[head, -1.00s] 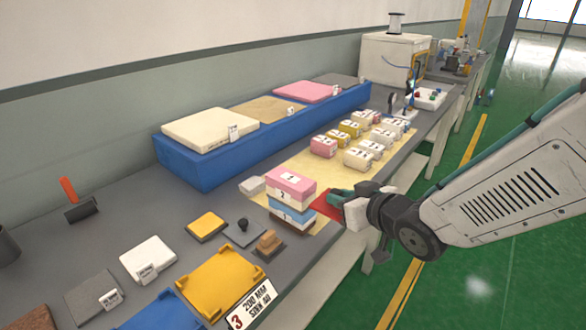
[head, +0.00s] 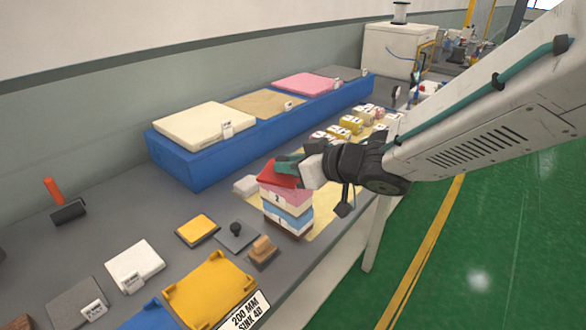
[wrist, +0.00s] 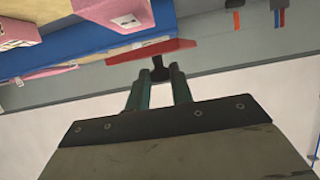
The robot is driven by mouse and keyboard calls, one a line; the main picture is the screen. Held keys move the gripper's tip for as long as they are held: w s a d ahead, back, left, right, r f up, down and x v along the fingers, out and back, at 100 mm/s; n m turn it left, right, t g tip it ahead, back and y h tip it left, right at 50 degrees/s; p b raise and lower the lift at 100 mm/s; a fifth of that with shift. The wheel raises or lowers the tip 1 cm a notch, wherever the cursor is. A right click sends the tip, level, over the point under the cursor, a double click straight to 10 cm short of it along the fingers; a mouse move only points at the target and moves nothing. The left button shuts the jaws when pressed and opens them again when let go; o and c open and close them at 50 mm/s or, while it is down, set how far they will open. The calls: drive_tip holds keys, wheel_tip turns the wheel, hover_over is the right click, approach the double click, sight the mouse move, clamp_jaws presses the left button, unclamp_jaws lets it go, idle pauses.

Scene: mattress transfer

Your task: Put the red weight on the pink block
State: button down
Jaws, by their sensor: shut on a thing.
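The red weight (head: 274,176) is a flat red plate at the top of the block stack in the head view. In the wrist view the red weight (wrist: 178,47) has a black knob beneath it in the picture, between my green fingers. My gripper (head: 289,164) is shut on that knob; it also shows in the wrist view (wrist: 159,78). I cannot tell whether weight and block touch.
A blue platform (head: 190,165) with cream, tan and pink slabs stands behind. A yellow tray (head: 210,288) and small pads lie in front left. The bench edge is close to the stack.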

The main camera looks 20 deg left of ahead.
drive_tip(key=w, duration=0.2)
drive_tip(key=shift+w+a, duration=0.3)
drive_tip(key=shift+w, duration=0.1)
drive_tip(key=shift+w+a+f, duration=0.1)
drive_tip(key=shift+w+f, duration=0.1)
drive_tip(key=shift+f, duration=0.75)
drive_tip(key=shift+w+f, duration=0.15)
drive_tip(key=shift+f, duration=0.75)
drive_tip(key=c, duration=1.2)
unclamp_jaws()
drive_tip(key=shift+f, duration=0.2)
drive_tip(key=shift+c, duration=0.2)
drive_tip(key=shift+r, duration=0.2)
drive_tip(key=v, duration=1.2)
